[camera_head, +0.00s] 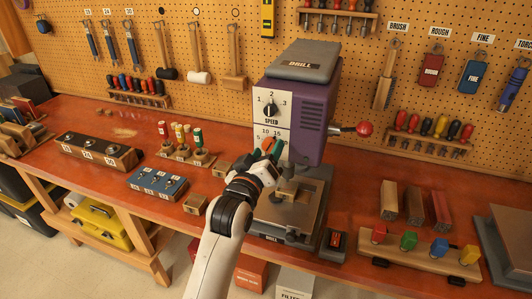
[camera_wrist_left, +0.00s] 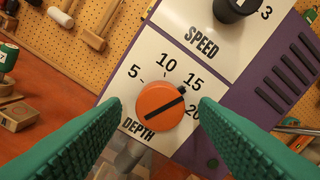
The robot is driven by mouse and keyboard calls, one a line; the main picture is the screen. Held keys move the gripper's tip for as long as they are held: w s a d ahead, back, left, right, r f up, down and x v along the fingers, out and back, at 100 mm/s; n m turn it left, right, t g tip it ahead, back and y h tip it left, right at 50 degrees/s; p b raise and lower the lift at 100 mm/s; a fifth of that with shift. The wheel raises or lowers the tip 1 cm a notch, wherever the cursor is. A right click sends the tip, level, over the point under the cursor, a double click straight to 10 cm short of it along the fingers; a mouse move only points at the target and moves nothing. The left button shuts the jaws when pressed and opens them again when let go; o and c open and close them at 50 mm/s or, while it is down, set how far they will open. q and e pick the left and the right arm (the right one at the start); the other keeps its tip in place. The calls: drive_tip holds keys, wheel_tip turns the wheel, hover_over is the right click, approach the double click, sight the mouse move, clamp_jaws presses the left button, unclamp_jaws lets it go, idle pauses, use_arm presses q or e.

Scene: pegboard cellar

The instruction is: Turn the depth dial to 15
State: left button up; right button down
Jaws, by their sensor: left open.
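The depth dial (camera_wrist_left: 160,106) is an orange round knob with a dark bar across it, on the drill's white panel (camera_wrist_left: 140,75). The scale reads 5, 10, 15 and 20. The bar slants up to the right, its upper end near the 15 mark; I cannot tell whether it is exactly on it. My left gripper (camera_wrist_left: 155,135) is open, its green fingers on either side of the dial with gaps in the wrist view. In the head view my left gripper (camera_head: 268,148) is in front of the panel and mostly hides the dial. My right gripper is not in view.
The black speed knob (camera_head: 271,109) sits above the depth dial. A lever with a red ball (camera_head: 364,129) sticks out from the right of the purple drill (camera_head: 310,110). Wooden blocks, a blue socket tray (camera_head: 157,184) and a rack of coloured pieces (camera_head: 420,255) stand on the red bench.

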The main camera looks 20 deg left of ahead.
use_arm(q)
drive_tip(key=s+b, duration=0.3)
drive_tip(key=s, duration=0.9)
drive_tip(key=shift+a, duration=0.25)
drive_tip(key=shift+f, duration=0.1)
